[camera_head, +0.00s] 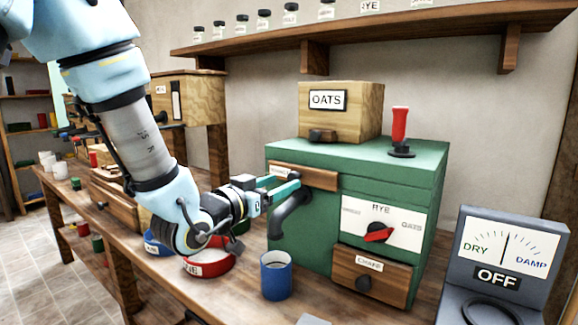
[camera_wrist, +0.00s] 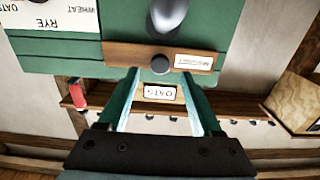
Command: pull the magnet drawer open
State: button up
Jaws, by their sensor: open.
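The magnet drawer (camera_head: 310,178) is a narrow brown wooden front set high on the left of the green mill's face. In the wrist view the picture is upside down, and the drawer (camera_wrist: 125,54) shows a dark round knob (camera_wrist: 160,64) and a white label reading MAGNET. The drawer looks shut, flush with the green body (camera_head: 300,155). My gripper (camera_head: 290,187) is open and empty, in front of the drawer's left part and hiding some of it. In the wrist view my gripper (camera_wrist: 159,82) has the knob ahead, roughly centred between the fingertips; contact cannot be told.
A grey spout (camera_head: 286,215) curves out just below my gripper. A blue cup (camera_head: 276,277) and a red-rimmed bowl (camera_head: 212,266) stand below on the bench. The OATS box (camera_head: 358,112) and a red-handled lever (camera_head: 399,130) are on top. A DRY/DAMP meter (camera_head: 505,250) stands right.

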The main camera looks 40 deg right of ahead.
aim_at(292, 179)
jog(key=shift+p+x, duration=0.35)
jog(key=shift+x, duration=1.7)
jog(key=shift+f, duration=0.1)
jog(key=shift+c, duration=0.3)
jog(key=shift+a, duration=0.1)
grip_shut()
